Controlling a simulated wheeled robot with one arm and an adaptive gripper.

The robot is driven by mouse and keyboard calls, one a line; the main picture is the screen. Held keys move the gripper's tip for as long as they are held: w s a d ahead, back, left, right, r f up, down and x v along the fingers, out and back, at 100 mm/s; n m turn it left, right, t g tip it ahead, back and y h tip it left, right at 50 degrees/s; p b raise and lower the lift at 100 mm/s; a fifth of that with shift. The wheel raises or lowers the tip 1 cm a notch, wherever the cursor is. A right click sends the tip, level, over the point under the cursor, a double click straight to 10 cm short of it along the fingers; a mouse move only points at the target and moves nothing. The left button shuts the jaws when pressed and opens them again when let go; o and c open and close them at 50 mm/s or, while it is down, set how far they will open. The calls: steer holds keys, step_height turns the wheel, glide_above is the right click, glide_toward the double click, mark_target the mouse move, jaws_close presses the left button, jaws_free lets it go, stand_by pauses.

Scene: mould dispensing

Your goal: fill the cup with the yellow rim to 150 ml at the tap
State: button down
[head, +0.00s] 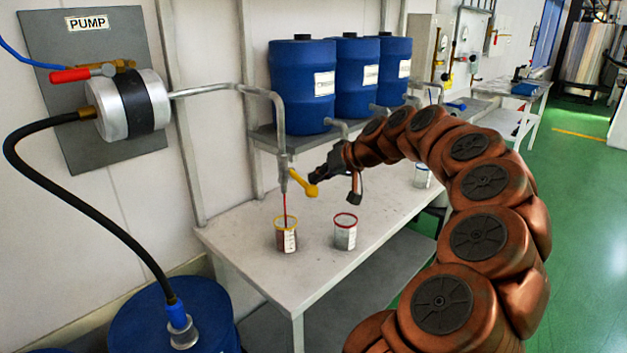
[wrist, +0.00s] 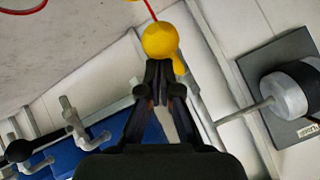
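The cup with the yellow rim (head: 287,242) stands upright on the table under the tap (head: 284,172). A thin red stream runs from the spout into it and also shows in the wrist view (wrist: 237,12). Dark red liquid shows in the cup; its level against the marks is too small to read. The tap's yellow handle (head: 311,184) points to the right. My gripper (head: 322,174) is at this handle. In the wrist view my fingertips (wrist: 158,75) are together, with the handle's yellow knob (wrist: 160,40) right at their tips.
A cup with a red rim (head: 345,235) stands to the right on the white table (head: 245,236); another cup (head: 421,177) is farther back. Blue drums (head: 301,75) stand on a shelf behind. The pump (head: 130,103) is on the wall, with a blue barrel (head: 150,325) below.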

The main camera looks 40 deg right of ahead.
steer(key=shift+r, duration=0.65)
steer(key=s+d+r, duration=0.3)
steer(key=r, duration=0.7)
steer(key=shift+s+r, duration=0.2)
steer(key=shift+r, duration=0.1)
steer(key=shift+d, duration=0.1)
stand_by(0.7)
